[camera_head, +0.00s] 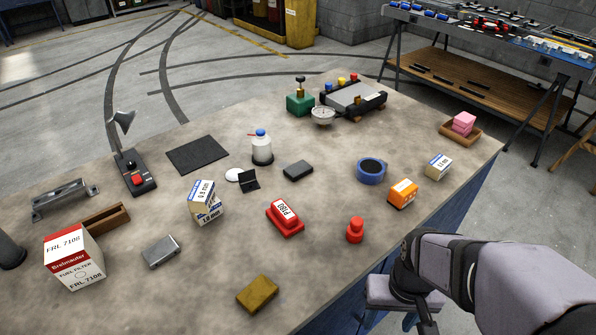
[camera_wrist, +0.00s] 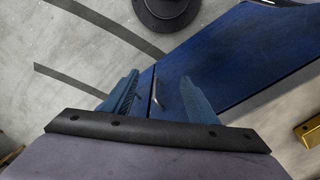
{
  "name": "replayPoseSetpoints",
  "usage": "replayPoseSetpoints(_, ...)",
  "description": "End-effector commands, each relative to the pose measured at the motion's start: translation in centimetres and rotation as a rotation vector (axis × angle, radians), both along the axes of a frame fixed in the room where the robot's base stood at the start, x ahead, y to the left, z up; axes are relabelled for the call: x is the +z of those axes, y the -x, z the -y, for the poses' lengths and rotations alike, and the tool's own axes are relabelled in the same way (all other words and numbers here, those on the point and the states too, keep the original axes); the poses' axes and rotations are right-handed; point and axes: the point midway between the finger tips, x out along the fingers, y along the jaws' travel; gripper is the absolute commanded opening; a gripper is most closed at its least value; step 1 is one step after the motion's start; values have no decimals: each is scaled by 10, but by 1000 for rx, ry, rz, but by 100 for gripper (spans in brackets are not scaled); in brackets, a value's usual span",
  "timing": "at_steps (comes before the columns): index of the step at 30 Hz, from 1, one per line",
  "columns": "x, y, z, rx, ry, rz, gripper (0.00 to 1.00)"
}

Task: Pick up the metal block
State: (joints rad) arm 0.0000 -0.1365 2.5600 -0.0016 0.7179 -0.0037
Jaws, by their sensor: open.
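A silver-grey metal block (camera_head: 161,252) lies flat at the left front of the table in the head view, with bare tabletop around it. A brass-coloured block (camera_head: 257,293) lies farther right, near the front edge. My gripper shows in the wrist view (camera_wrist: 157,95) with its two blue fingers apart and nothing between them. It points at the blue side of the table and the floor, away from both blocks. In the head view my arm is beyond the table's right front edge, and the fingertips are hard to make out.
A red-and-white filter box (camera_head: 75,257) and a wooden block (camera_head: 106,219) stand left of the grey block. Small boxes (camera_head: 205,202), a red PUBB-like labelled item (camera_head: 285,217) and a red knob (camera_head: 355,230) stand right. Bare tabletop lies between the grey and brass blocks.

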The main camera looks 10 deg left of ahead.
Motion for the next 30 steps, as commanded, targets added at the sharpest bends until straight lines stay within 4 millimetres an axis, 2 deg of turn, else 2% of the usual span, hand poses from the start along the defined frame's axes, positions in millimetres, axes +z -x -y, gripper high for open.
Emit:
replayPoseSetpoints(1,0,0,0,0,0,0,58)
replayPoseSetpoints(4,0,0,0,0,0,0,80)
replayPoseSetpoints(13,1,0,0,0,0,1,80)
replayPoseSetpoints(17,10,-5,-1,5,0,10,80)
replayPoseSetpoints(23,41,-26,-6,26,0,56,80)
replayPoseSetpoints(30,81,-62,-20,74,-4,121,80)
